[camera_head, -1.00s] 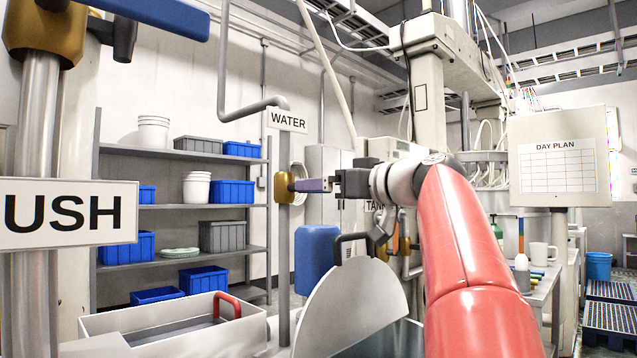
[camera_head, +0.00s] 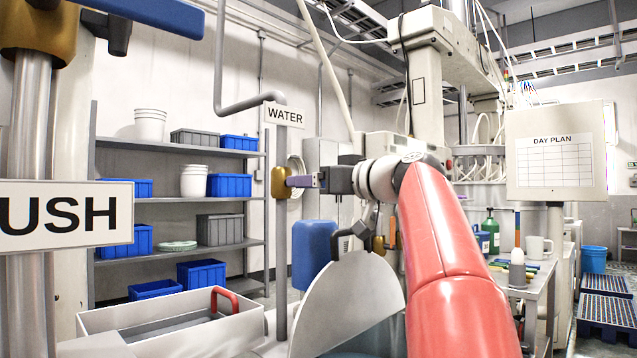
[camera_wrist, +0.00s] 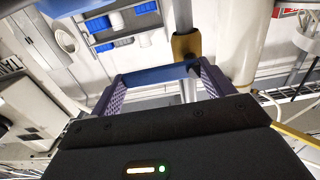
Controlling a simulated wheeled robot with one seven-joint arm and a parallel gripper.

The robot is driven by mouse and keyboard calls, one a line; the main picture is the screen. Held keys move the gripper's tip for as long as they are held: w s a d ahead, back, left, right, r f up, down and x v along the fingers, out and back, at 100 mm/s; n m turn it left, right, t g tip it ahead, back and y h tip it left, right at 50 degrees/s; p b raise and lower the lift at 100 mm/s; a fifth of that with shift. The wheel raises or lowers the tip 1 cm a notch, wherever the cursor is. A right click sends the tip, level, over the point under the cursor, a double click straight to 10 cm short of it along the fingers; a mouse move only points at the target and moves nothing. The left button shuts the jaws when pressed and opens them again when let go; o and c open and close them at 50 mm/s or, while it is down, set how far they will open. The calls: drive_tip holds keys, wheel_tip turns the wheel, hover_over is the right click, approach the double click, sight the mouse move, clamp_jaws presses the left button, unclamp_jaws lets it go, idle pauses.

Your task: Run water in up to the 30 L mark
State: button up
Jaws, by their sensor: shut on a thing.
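The water valve (camera_head: 279,183) is a brass body on a grey upright pipe under a WATER sign (camera_head: 284,115). My gripper (camera_head: 297,181) is at the valve. In the wrist view its two lilac fingers (camera_wrist: 160,78) are shut on the blue valve lever (camera_wrist: 157,75), which spans between them beside the brass body (camera_wrist: 186,45). A pale half-round lid (camera_head: 350,300) with a dark handle stands tilted at the bottom centre. A bluish-green surface (camera_head: 368,343), possibly water, shows low beside it. No litre scale or 30 L mark is visible.
A second valve with a blue lever (camera_head: 140,17) is close at the upper left, above a partly cut-off sign ending in USH (camera_head: 60,214). A white trough (camera_head: 180,335) with a red handle is at lower left. Shelves of bins (camera_head: 180,245) stand behind; a table (camera_head: 540,290) is right.

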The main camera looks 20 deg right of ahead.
drive_tip(key=n, duration=0.2)
drive_tip(key=r+n+b, duration=0.1)
drive_tip(key=shift+s+a+r+n, duration=0.1)
drive_tip(key=shift+r+n, duration=0.05)
drive_tip(key=shift+n, duration=0.25)
drive_tip(key=o, duration=1.3)
drive_tip(key=b+v, duration=0.1)
drive_tip(key=v, duration=0.6)
drive_tip(key=shift+s+b, duration=0.35)
drive_tip(key=shift+b, duration=0.05)
